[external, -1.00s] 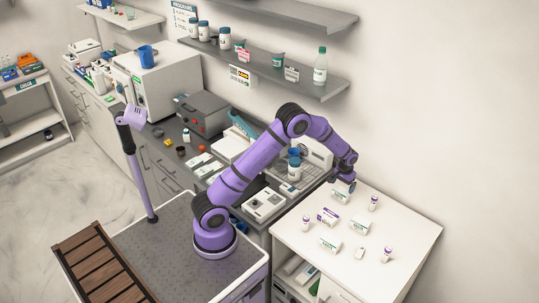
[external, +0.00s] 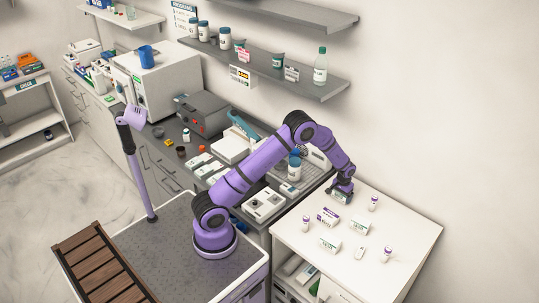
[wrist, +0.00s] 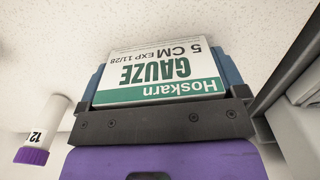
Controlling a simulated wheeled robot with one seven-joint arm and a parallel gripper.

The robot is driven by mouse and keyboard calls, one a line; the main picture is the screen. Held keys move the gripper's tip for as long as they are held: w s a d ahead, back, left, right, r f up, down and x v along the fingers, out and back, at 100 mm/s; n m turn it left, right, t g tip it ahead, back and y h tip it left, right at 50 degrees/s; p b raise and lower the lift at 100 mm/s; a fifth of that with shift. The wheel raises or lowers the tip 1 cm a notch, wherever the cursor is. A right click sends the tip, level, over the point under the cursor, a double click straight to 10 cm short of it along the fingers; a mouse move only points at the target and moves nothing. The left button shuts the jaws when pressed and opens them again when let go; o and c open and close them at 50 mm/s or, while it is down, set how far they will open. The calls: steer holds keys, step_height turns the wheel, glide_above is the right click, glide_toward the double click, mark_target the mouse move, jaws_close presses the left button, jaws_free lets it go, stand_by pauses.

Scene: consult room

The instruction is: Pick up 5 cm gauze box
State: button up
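The 5 cm gauze box (wrist: 160,75), white with a green band and reading "Hoskarn GAUZE 5 CM", lies between the two blue fingers of my gripper (wrist: 162,85) in the wrist view. The fingers flank its sides closely, with no clear gap; whether they press on it cannot be told. In the external view my gripper (external: 341,189) is low over the back left of the white table (external: 410,235), around the box (external: 340,200), which is partly hidden by the fingers. The box appears to be at table level.
Near my gripper stand a purple-labelled box (external: 328,215), two green-labelled boxes (external: 330,243) (external: 360,226), and purple-capped vials (external: 373,203) (external: 306,223) (external: 387,254). A small white item (external: 360,253) lies among them. A vial (wrist: 42,135) shows left in the wrist view. The table's right side is clear.

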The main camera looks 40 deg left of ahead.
steer(key=shift+c, duration=0.6)
steer(key=shift+r, duration=0.15)
